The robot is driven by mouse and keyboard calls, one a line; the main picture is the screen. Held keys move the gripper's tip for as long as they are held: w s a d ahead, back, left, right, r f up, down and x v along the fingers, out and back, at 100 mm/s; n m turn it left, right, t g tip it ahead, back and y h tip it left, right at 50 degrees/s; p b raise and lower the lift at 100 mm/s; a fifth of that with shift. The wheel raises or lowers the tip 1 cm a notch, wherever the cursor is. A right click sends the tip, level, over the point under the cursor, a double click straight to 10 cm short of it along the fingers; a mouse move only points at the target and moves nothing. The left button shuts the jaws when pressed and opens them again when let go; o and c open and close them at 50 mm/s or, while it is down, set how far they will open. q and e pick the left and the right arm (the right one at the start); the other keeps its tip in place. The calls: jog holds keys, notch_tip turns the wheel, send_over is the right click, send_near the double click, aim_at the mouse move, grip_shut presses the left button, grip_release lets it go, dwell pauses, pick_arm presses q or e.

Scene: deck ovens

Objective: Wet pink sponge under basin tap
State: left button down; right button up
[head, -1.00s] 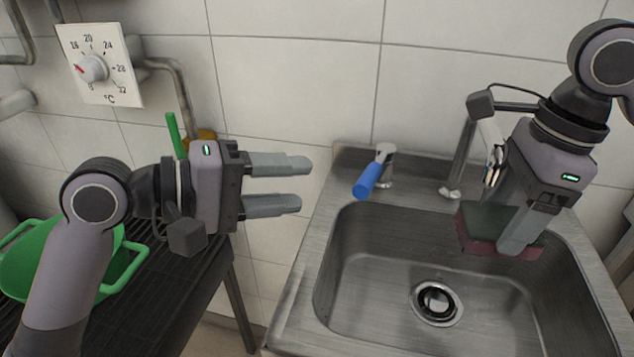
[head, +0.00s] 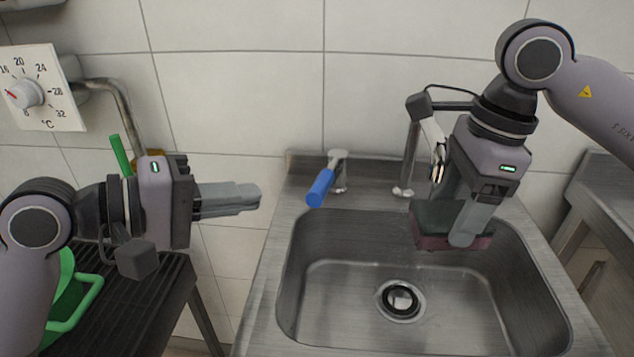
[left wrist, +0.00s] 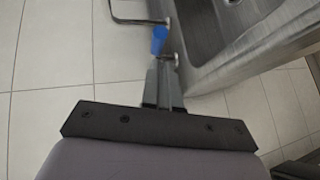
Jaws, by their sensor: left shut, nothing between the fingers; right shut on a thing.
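The pink sponge (head: 447,241) shows as a dark pink slab with a dark green top, over the back right of the steel basin (head: 330,285). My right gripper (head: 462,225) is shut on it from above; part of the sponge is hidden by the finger. The blue tap lever (head: 320,187) stands at the back left rim. My left gripper (head: 258,196) is shut and empty, left of the lever; its fingers also show in the left wrist view (left wrist: 163,85).
A drain (head: 401,301) lies in the basin floor. A dark slatted table (head: 150,310) with a green container (head: 75,300) stands at the left, below my left arm. A temperature dial (head: 38,88) is on the tiled wall. Another steel surface (head: 612,200) is at the right.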

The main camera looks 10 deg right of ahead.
aim_at(328, 173)
pick_arm(q)
jog(key=w+a+r+m+g+y, duration=0.35)
jog(key=r+m+y, duration=0.2)
jog(key=m, duration=0.35)
jog(key=shift+y, duration=0.35)
jog(key=d+f, duration=0.2)
jog(key=d, duration=0.1)
jog(key=w+d+f, duration=0.1)
jog(key=d+f, duration=0.1)
jog(key=d, duration=0.1)
jog(key=d+f, duration=0.3)
jog(key=shift+w+d, duration=0.1)
jog(key=shift+w, duration=0.1)
jog(key=shift+s+d+r, duration=0.1)
jog(key=shift+s+d, duration=0.1)
jog(key=shift+d, duration=0.3)
